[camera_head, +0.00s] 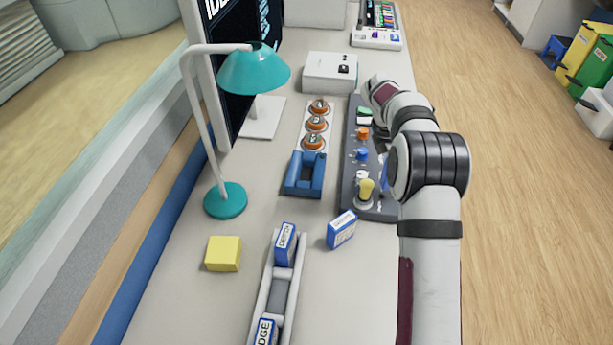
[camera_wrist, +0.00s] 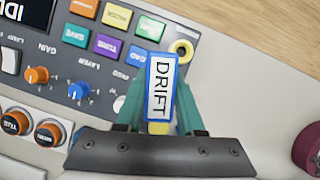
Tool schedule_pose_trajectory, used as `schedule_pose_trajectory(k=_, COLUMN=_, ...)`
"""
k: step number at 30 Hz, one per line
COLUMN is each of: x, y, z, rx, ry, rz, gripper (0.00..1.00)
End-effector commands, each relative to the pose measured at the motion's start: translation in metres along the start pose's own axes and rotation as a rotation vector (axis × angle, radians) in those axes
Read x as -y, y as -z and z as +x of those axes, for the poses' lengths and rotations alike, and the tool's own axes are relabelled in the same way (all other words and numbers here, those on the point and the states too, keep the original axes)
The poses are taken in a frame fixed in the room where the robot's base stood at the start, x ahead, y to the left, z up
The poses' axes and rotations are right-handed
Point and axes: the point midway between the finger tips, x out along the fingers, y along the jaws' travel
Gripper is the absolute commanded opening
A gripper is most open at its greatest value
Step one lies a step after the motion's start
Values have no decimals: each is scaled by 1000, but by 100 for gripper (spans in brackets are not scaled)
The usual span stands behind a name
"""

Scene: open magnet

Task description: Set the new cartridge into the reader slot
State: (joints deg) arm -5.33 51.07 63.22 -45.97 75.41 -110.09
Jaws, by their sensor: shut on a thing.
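My gripper (camera_wrist: 160,115) has teal fingers shut on a blue-edged cartridge (camera_wrist: 161,85) with a white label reading DRIFT. It holds it over the near end of the control panel (camera_wrist: 120,65). In the head view my arm hides the gripper; a bit of blue (camera_head: 385,178) beside the arm is probably this cartridge. A blue notched block (camera_head: 303,188), perhaps the reader slot, stands left of the panel, apart from the gripper. A blue-and-white cartridge (camera_head: 342,230) lies askew on the desk. A rack (camera_head: 262,297) at the front holds labelled cartridges (camera_head: 285,243).
The control panel carries knobs and a yellow lever (camera_head: 366,188) close to the gripper. Orange knobs (camera_head: 314,124) stand behind the blue block. A teal lamp (camera_head: 226,200) and yellow block (camera_head: 223,254) are at left. The desk between the yellow block and blue block is clear.

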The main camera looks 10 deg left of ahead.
Motion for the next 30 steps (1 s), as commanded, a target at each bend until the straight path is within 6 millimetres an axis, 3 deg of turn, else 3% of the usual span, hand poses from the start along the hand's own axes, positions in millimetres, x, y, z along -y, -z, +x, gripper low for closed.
schedule_pose_trajectory(k=3, x=-28, y=12, z=0, rx=0, ry=-94, rz=-224, gripper=0)
schedule_pose_trajectory(k=8, x=-58, y=55, z=-11, rx=0, ry=-194, rz=-465, gripper=0)
schedule_pose_trajectory(k=15, x=-101, y=137, z=-34, rx=-1, ry=-372, rz=-893, gripper=0)
schedule_pose_trajectory(k=18, x=-114, y=171, z=-44, rx=-2, ry=-441, rz=-1057, gripper=0)
schedule_pose_trajectory(k=22, x=-122, y=196, z=-51, rx=-1, ry=-492, rz=-1184, gripper=0)
schedule_pose_trajectory(k=30, x=-122, y=218, z=-12, rx=-2, ry=-500, rz=-1211, gripper=0)
